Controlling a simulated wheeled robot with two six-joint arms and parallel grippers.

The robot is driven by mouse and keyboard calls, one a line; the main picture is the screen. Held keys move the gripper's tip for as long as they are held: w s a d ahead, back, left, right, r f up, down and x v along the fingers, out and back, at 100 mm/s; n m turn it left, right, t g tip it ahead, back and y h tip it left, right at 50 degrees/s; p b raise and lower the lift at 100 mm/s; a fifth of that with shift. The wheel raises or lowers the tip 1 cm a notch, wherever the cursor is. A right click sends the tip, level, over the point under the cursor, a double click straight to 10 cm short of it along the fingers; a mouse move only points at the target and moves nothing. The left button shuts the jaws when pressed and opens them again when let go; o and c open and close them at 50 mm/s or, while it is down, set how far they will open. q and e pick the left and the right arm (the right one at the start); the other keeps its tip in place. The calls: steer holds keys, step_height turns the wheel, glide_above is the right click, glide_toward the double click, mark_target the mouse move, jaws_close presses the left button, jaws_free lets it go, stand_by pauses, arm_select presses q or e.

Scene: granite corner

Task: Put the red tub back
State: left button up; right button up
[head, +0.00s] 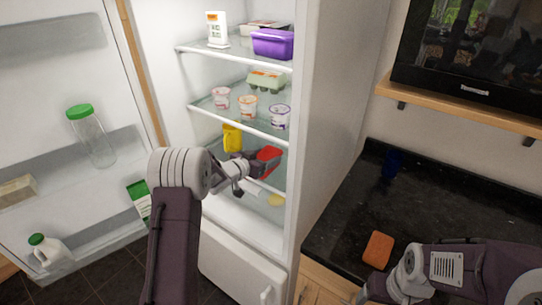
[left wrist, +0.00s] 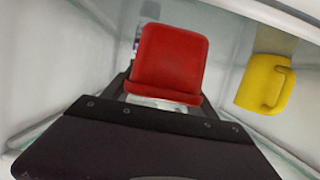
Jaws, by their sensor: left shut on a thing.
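The red tub (head: 268,158) is inside the open fridge, at the level of the shelf below the yogurt pots. My left gripper (head: 247,166) reaches into the fridge and is shut on the tub. In the left wrist view the red tub (left wrist: 168,62) fills the space between the fingers, with a rim along its near edge. I cannot tell whether it touches the shelf. My right gripper (head: 362,297) is over the counter at the lower right; its fingertips are hard to make out.
A yellow mug (head: 232,137) stands left of the red tub; it also shows in the left wrist view (left wrist: 266,84). Yogurt pots (head: 248,107) stand on the shelf above. The fridge door (head: 60,110) is open at left. An orange sponge (head: 378,249) lies on the dark counter.

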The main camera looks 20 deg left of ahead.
mark_target(270, 152)
arm_select(q)
steer(key=w, duration=0.1)
steer(key=w+d, duration=0.1)
steer(key=w, duration=0.1)
steer(key=shift+w+f, duration=0.15)
steer(key=shift+f, duration=1.6)
steer(key=shift+f, duration=0.15)
steer(key=o, duration=1.7)
steer(key=shift+s+r, duration=0.2)
steer(key=shift+s, duration=0.05)
steer(key=v, duration=1.1)
steer(key=shift+s+r, duration=0.2)
steer(key=shift+s, duration=0.1)
